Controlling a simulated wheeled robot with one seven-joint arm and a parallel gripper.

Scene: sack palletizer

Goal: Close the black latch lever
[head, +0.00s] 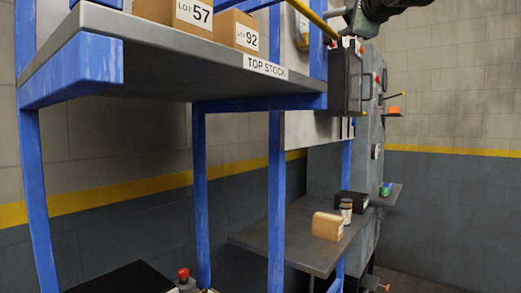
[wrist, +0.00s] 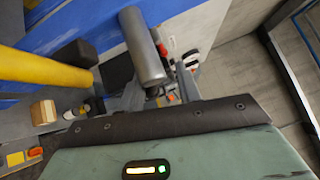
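I cannot make out the black latch lever for certain in either view. In the head view, a dark box-like panel (head: 345,78) with a black handle (head: 366,85) on its right side is fixed to the grey machine (head: 372,150). My gripper (head: 348,18) is at the top right of the head view, above this panel, and is partly cut off by the frame edge. The wrist view shows a green housing with a lit green lamp across the bottom. Its fingers cannot be told apart, so whether they are open or shut is unclear.
A blue rack with a grey top shelf (head: 190,60) fills the left, bearing boxes marked LOT 57 (head: 178,14) and LOT 92 (head: 236,32). A yellow bar (wrist: 45,68) and grey cylinder (wrist: 143,47) lie close in the wrist view. A wooden block (head: 327,226) sits on a lower table (head: 285,252).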

